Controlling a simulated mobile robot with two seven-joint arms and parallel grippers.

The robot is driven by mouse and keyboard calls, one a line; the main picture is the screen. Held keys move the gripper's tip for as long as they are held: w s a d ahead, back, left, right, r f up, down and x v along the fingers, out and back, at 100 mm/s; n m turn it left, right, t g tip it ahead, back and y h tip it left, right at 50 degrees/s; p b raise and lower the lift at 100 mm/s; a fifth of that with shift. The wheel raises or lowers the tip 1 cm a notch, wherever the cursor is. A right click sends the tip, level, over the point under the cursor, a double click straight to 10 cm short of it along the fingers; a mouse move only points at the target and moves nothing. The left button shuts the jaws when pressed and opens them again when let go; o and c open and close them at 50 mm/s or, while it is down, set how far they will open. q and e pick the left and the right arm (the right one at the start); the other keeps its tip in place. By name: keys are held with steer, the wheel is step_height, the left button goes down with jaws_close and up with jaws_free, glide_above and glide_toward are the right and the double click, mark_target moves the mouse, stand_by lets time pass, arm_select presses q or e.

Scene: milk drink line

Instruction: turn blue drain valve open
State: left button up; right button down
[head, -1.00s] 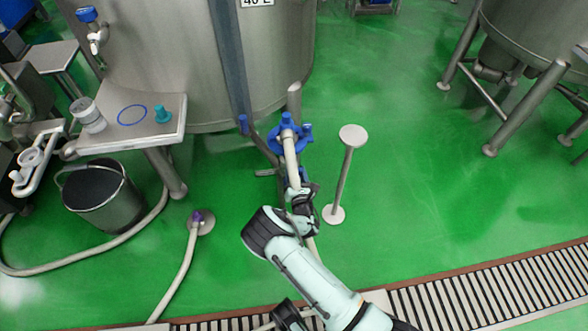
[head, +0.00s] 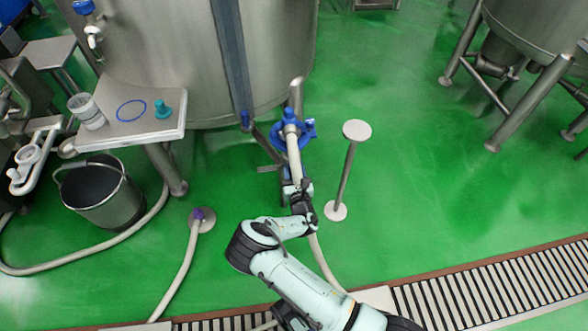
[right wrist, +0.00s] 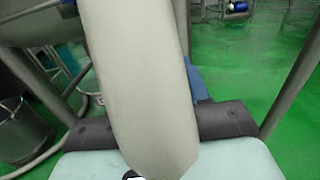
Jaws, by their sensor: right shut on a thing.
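The blue drain valve (head: 292,133) sits at the foot of the large steel tank, with a pale hose (head: 293,155) running from it towards me. A smaller blue part (head: 286,172) shows below it, right by my right gripper's fingertips. My right gripper (head: 298,186) is low in front of the tank and is shut. In the right wrist view the hose (right wrist: 140,80) fills the middle and hides the fingertips. Blue (right wrist: 198,82) shows just behind the hose. The grip itself is hidden; it appears to be on the blue valve's handle. My left gripper is not in view.
A post with a round top (head: 357,130) stands right of my gripper. A bucket (head: 100,190), a purple-ended floor hose (head: 197,214) and a steel shelf (head: 150,128) are on the left. A drain grate (head: 500,285) crosses the front.

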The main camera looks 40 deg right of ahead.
steer(key=shift+a+f, duration=0.1)
steer(key=c, duration=0.6)
jaws_free()
steer(key=shift+c, duration=0.2)
steer(key=p+v, duration=0.1)
steer(key=v, duration=0.5)
steer(key=shift+s+a+p, duration=0.1)
steer(key=shift+s+p, duration=0.05)
steer(key=shift+p, duration=0.15)
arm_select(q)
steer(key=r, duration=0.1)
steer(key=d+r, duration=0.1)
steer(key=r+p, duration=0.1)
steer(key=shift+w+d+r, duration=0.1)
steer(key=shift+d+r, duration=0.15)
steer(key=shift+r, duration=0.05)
arm_select(e)
glide_toward(294, 172)
steer(key=shift+v, duration=1.2)
steer(key=shift+s, duration=0.1)
